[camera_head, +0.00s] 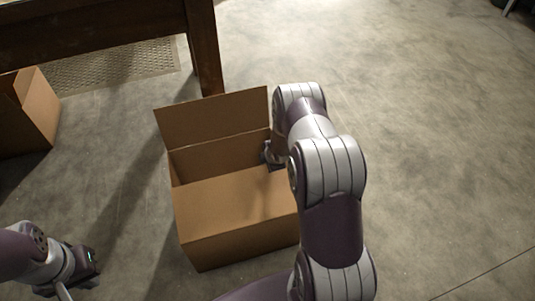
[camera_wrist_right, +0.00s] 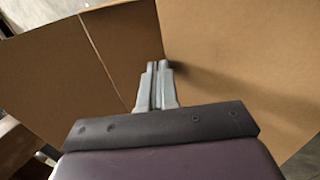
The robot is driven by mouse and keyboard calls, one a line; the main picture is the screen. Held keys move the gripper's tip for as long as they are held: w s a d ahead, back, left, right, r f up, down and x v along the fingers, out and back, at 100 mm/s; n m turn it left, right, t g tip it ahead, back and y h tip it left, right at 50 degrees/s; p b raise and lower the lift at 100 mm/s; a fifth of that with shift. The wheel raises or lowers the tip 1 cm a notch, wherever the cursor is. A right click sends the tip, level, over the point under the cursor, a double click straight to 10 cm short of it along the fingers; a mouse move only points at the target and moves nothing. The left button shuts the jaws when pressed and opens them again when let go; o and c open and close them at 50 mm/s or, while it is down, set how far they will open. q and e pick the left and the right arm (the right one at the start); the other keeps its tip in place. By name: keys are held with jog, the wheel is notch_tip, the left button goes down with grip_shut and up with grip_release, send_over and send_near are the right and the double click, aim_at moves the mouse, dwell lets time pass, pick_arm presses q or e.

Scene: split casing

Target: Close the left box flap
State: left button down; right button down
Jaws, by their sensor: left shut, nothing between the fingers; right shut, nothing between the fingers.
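A brown cardboard box (camera_head: 240,243) stands on the floor in the middle of the head view. Its far flap (camera_head: 212,117) stands up, tilted back. A flat panel (camera_head: 232,202) covers the near part of the top; the far part looks open. I cannot tell which flap is the left one. My right gripper (camera_wrist_right: 158,68) is shut and empty, close to cardboard panels in the right wrist view. In the head view it is at the box's right side, partly hidden by my arm. My left gripper (camera_head: 95,262) is shut and empty, left of the box and apart from it.
Another cardboard box (camera_head: 38,112) stands at the far left edge. A dark wooden table (camera_head: 203,50) with a thick leg stands behind the box. The concrete floor to the right is clear.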

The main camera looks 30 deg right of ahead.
jog(key=shift+s+f+b+x, duration=0.1)
jog(key=shift+s+b+x, duration=0.1)
jog(key=shift+b+x, duration=0.7)
jog(key=shift+s+f+b+x, duration=0.2)
jog(key=shift+b+x, duration=0.2)
jog(key=shift+x, duration=0.9)
jog(key=shift+a+r, duration=0.1)
jog(key=shift+a, duration=0.05)
jog(key=shift+s, duration=0.15)
